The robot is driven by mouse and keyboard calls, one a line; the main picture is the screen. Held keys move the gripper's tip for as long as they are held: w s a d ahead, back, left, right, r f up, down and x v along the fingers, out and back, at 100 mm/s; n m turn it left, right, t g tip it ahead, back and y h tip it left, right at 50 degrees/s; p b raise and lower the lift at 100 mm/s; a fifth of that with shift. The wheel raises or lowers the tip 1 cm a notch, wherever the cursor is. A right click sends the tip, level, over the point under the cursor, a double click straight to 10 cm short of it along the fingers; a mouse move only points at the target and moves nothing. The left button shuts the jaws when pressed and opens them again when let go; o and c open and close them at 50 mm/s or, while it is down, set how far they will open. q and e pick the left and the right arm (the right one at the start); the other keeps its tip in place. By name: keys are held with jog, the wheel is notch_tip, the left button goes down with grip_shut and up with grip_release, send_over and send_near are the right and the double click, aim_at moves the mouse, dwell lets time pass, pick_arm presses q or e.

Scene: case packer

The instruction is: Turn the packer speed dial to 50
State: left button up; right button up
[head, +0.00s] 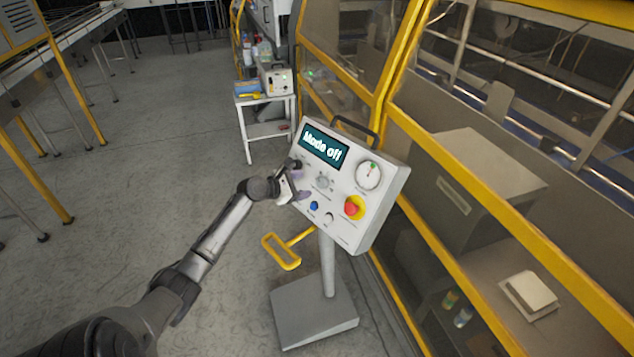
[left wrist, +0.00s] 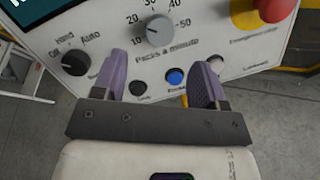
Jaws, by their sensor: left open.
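The packer speed dial (head: 324,182) is a grey knob in the middle of the white control panel (head: 376,214). In the left wrist view the speed dial (left wrist: 159,30) has a scale from 10 to 50 above "Packs a minute". A light mark shows on its left side; the exact setting is hard to read. My left gripper (head: 299,183) is at the panel's left side, its purple fingers open. In the left wrist view my left gripper (left wrist: 162,78) has the dial beyond and between its fingertips, apart from them. My right gripper is out of view.
A black Off/Hand/Auto knob (left wrist: 75,62) is left of the fingers, turned to Off. A blue button (left wrist: 175,77) sits below the dial. A red emergency stop (head: 352,207) and gauge (head: 368,175) are right. The screen (head: 324,146) reads "Mode off". Yellow-framed machinery stands behind.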

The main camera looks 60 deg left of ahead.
aim_at(320, 183)
pick_arm(q)
jog(key=shift+x, duration=3.3)
jog(key=shift+c, duration=0.5)
jog(key=c, duration=0.8)
